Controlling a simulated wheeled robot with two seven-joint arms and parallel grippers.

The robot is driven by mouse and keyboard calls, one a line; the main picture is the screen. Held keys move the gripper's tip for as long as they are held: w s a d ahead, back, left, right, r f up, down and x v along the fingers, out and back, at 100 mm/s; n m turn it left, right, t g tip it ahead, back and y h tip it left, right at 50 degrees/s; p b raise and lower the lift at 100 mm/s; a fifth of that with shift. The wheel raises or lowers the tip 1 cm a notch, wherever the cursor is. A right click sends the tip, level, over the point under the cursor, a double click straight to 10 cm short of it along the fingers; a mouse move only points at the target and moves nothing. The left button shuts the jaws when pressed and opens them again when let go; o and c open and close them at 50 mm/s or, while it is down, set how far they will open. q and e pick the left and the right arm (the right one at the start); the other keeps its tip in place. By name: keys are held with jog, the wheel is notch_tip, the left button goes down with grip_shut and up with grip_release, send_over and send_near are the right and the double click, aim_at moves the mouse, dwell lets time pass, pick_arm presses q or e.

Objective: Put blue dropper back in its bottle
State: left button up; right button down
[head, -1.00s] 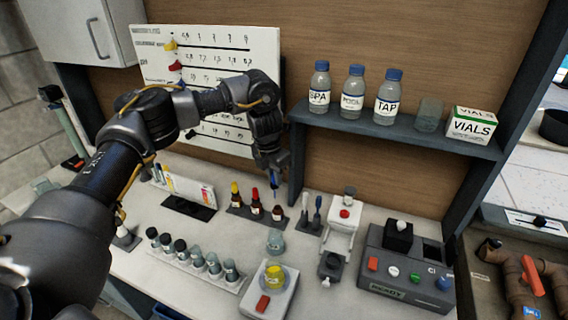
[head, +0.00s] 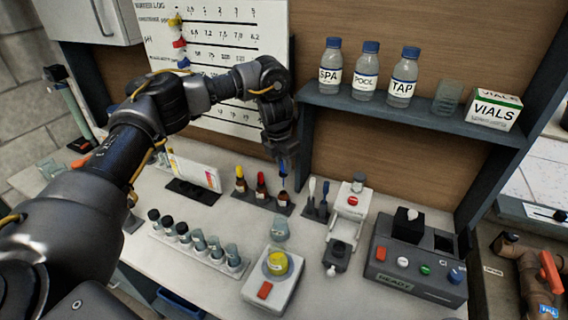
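My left gripper (head: 284,158) points down at the back of the bench, shut on the blue dropper (head: 283,169). The dropper hangs upright, with its thin stem pointing down. Below it, a small brown bottle (head: 283,199) without a cap stands at the right end of a dark rack (head: 247,199). The stem's lower end is at or just above the bottle mouth; I cannot tell whether it is inside. The red-topped bottle (head: 261,186) and yellow-topped bottle (head: 240,180) stand left of it in the rack. My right gripper is not in view.
Two small brushes (head: 318,192) stand in a holder just right of the rack. Several vials (head: 200,243) line the front left. A shelf (head: 400,111) with bottles overhangs at right.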

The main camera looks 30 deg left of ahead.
aim_at(283, 172)
pick_arm(q)
jog(key=shift+f, duration=0.55)
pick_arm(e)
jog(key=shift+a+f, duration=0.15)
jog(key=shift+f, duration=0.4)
pick_arm(q)
jog(key=shift+f+b, duration=0.1)
jog(key=shift+b, duration=0.2)
jog(key=shift+f+b, duration=0.4)
jog(key=shift+f, duration=0.5)
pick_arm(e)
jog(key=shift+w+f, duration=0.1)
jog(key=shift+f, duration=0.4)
pick_arm(q)
jog(key=shift+f, duration=0.15)
jog(key=shift+f+b, duration=0.7)
jog(key=shift+f, duration=0.75)
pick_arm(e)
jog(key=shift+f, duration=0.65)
pick_arm(q)
jog(key=shift+f+b, duration=0.3)
jog(key=shift+f, duration=0.3)
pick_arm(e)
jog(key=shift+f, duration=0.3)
